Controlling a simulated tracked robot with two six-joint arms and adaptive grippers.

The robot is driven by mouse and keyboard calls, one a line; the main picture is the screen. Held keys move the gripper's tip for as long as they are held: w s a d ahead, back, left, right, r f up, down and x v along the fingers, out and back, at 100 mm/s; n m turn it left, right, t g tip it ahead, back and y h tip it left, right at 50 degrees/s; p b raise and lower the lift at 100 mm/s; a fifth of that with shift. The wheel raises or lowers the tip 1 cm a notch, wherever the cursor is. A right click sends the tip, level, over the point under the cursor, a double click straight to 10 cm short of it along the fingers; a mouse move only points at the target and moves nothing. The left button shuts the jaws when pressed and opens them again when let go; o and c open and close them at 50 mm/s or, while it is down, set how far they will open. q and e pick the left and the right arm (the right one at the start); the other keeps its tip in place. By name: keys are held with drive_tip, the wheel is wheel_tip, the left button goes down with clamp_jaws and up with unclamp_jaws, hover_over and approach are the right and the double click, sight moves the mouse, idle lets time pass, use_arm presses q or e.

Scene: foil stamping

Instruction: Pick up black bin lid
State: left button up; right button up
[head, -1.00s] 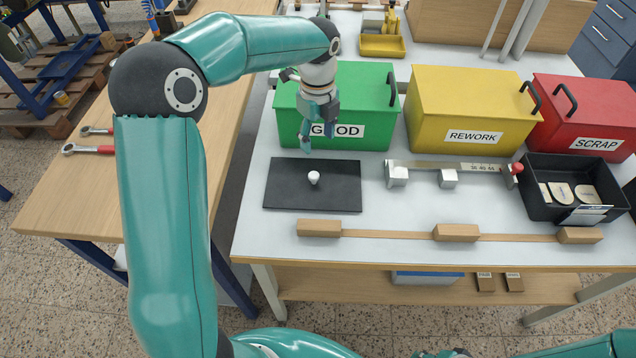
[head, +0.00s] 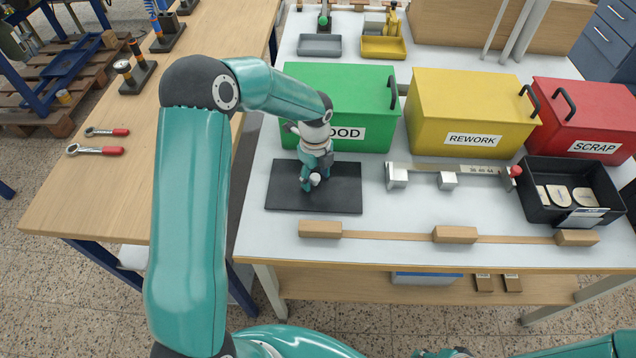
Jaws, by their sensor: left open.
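The black bin lid (head: 340,198) is a flat dark rectangle with a white knob (head: 315,179) near its middle. It lies on the white table in front of the green GOOD bin (head: 372,108). My left gripper (head: 314,180) is open, directly over the lid at the knob. Its fingers partly hide the knob, and I cannot tell whether they touch it. Of my right arm only links show at the bottom right; its gripper is not in view.
A yellow REWORK bin (head: 470,105) and a red SCRAP bin (head: 580,118) stand behind. A metal gauge bar (head: 440,170) lies right of the lid, beside a black tray (head: 560,210). A wooden rail with blocks (head: 455,234) runs along the front.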

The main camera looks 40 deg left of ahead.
use_arm(q)
drive_tip(key=shift+f, duration=0.2)
clamp_jaws()
drive_tip(key=shift+r, duration=0.15)
